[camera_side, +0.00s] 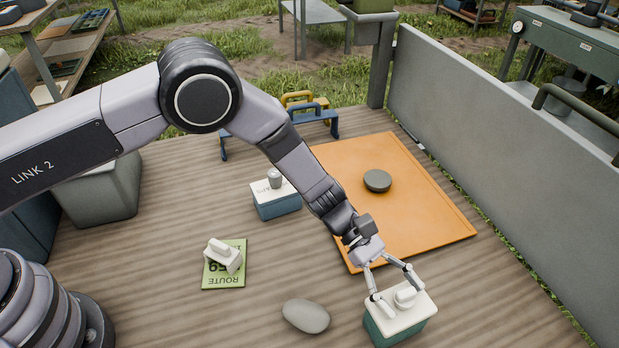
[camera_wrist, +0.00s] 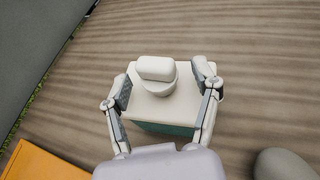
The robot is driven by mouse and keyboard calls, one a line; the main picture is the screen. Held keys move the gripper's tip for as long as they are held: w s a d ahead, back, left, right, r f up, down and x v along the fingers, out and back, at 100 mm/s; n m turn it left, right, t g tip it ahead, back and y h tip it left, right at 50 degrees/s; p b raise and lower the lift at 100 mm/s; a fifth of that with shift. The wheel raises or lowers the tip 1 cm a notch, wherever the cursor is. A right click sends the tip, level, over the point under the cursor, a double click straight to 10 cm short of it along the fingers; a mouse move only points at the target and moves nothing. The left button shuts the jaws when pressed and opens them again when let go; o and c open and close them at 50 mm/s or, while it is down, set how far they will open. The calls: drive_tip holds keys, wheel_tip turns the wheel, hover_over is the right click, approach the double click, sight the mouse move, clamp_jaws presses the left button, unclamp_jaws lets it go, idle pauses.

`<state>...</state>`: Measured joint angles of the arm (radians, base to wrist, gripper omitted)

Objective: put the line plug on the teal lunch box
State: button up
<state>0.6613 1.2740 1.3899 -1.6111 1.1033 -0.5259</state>
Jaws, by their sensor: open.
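The teal lunch box (camera_side: 387,334) with a white lid stands at the front right of the deck; its teal side (camera_wrist: 165,128) also shows in the wrist view. A white plug-like piece (camera_side: 404,297) with a round base and a rounded bar on top sits upright on the lid, and it is clear in the wrist view (camera_wrist: 157,69). It appears to be the line plug. My gripper (camera_side: 398,291) is open, with one finger on each side of this piece, low over the lid. In the wrist view, gaps show between the piece and both fingers.
A grey stone (camera_side: 306,316) lies left of the box. A green route card (camera_side: 222,281) bears a white block (camera_side: 222,255). A blue box (camera_side: 277,205) carries a grey cylinder (camera_side: 275,178). An orange board (camera_side: 430,215) holds a dark disc (camera_side: 377,181). A grey wall (camera_side: 500,140) bounds the right.

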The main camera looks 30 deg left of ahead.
drive_tip(key=shift+r, duration=0.2)
drive_tip(key=v, duration=1.2)
drive_tip(key=s+a+r+m+t+y, duration=0.2)
drive_tip(key=s+a+r+m+y, duration=0.15)
drive_tip(key=a+r, duration=0.65)
drive_tip(key=s+a+r+m+t+y, duration=0.15)
drive_tip(key=a+r+m, duration=0.25)
drive_tip(key=a+r, duration=0.6)
drive_tip(key=s+a+r+m+t+y, duration=0.3)
drive_tip(key=s+a, duration=0.5)
drive_tip(key=s+a+r+m+t+y, duration=0.3)
drive_tip(key=s+a+r+t+y, duration=0.1)
drive_tip(key=s+a, duration=0.5)
drive_tip(key=shift+a+r, duration=0.25)
drive_tip(key=shift+r, duration=0.05)
drive_tip(key=shift+s, duration=0.1)
